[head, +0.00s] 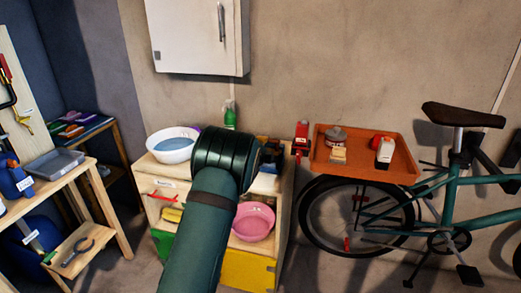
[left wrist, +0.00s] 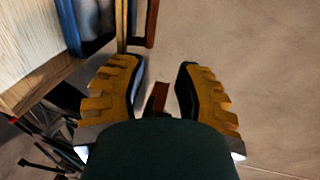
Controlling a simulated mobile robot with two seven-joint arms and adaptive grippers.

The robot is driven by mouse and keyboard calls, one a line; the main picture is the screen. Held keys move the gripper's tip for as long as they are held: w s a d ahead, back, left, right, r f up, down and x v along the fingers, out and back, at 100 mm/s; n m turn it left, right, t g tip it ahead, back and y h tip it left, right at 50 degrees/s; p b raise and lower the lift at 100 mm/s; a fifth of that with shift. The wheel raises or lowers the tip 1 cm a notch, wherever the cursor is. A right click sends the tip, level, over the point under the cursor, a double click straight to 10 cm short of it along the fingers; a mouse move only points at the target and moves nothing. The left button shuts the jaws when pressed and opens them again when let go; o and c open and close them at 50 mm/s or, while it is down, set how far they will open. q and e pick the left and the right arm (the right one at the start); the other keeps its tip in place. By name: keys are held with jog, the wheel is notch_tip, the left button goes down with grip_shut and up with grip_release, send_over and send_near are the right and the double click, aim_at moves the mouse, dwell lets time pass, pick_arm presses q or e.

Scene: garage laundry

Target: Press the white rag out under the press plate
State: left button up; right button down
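My left gripper (left wrist: 160,78) is open in the left wrist view, its two yellow-ridged fingers apart with nothing between them. It points toward bare floor beside a wooden top. In the head view one of my arms reaches up over the wooden cabinet (head: 283,225) and hides its middle; no gripper shows clearly there. I cannot make out the white rag or the press plate. A pale block-like thing (head: 265,184) and dark shapes (head: 268,152) show beside the arm on the cabinet top, too partly hidden to name. My right gripper is not in view.
A white basin (head: 172,157) with blue contents stands on the cabinet's left, a pink basin (head: 254,235) lower in it. A green bottle (head: 230,115) stands behind. An orange tray (head: 350,172) with several items is above the bicycle (head: 458,183). A workbench (head: 20,205) stands left.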

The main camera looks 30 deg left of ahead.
pick_arm(q)
jog(key=shift+r+v, duration=0.2)
jog(key=shift+v, duration=1)
jog(key=v, duration=1.2)
jog(key=shift+f, duration=0.1)
